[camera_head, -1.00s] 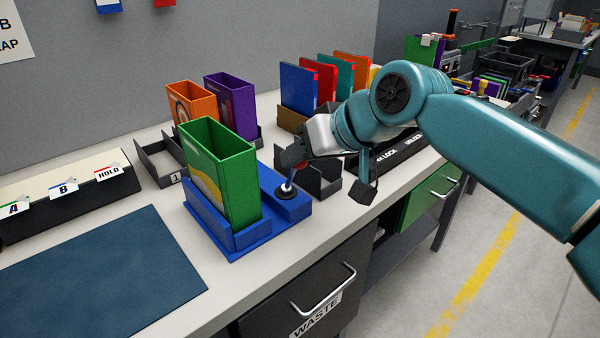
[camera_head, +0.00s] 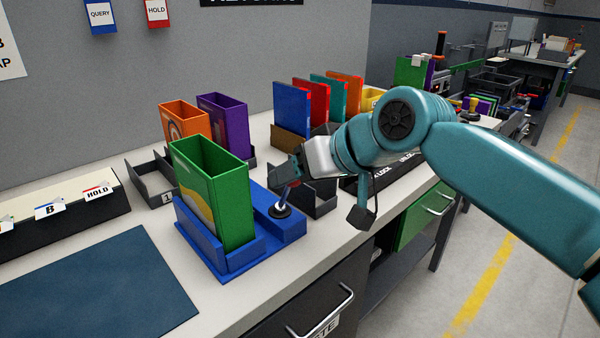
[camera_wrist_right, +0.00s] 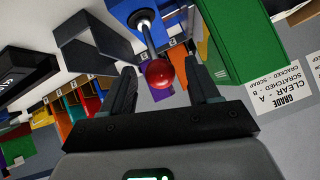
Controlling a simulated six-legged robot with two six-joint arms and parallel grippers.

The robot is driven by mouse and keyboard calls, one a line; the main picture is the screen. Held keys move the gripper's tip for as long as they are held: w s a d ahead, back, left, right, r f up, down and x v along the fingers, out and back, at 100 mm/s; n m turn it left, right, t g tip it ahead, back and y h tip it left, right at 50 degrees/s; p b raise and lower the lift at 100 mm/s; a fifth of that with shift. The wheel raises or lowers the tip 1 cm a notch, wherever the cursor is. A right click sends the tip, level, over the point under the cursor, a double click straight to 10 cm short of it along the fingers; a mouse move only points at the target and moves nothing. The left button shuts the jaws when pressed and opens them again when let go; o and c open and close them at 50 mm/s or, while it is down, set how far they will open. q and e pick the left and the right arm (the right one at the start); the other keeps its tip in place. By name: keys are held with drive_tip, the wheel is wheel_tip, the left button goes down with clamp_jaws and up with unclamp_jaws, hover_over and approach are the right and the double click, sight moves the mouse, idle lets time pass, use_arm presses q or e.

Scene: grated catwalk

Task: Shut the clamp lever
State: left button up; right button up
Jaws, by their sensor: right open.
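The clamp lever (camera_head: 284,197) stands up from a round dark base on the blue fixture (camera_head: 228,264), leaning slightly right in the head view. In the right wrist view its metal rod (camera_wrist_right: 147,38) ends in a red ball knob (camera_wrist_right: 158,73). A green box (camera_head: 222,205) stands upright in the fixture. My right gripper (camera_head: 283,174) is at the lever's top and hides the knob in the head view. In the wrist view the open jaws (camera_wrist_right: 160,80) have the knob between them, with gaps on both sides. My left gripper is not in view.
Orange (camera_head: 184,130) and purple (camera_head: 225,125) boxes stand behind the fixture. An empty dark tray (camera_head: 150,180) is at their left. Colored binders (camera_head: 292,108) are at the back. A blue mat (camera_head: 100,285) lies clear on the front left. The waste drawer (camera_head: 300,300) is below the counter edge.

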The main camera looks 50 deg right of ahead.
drive_tip(key=shift+r, duration=0.1)
drive_tip(key=p+v, duration=0.3)
drive_tip(key=v, duration=1.3)
drive_tip(key=shift+s, duration=0.1)
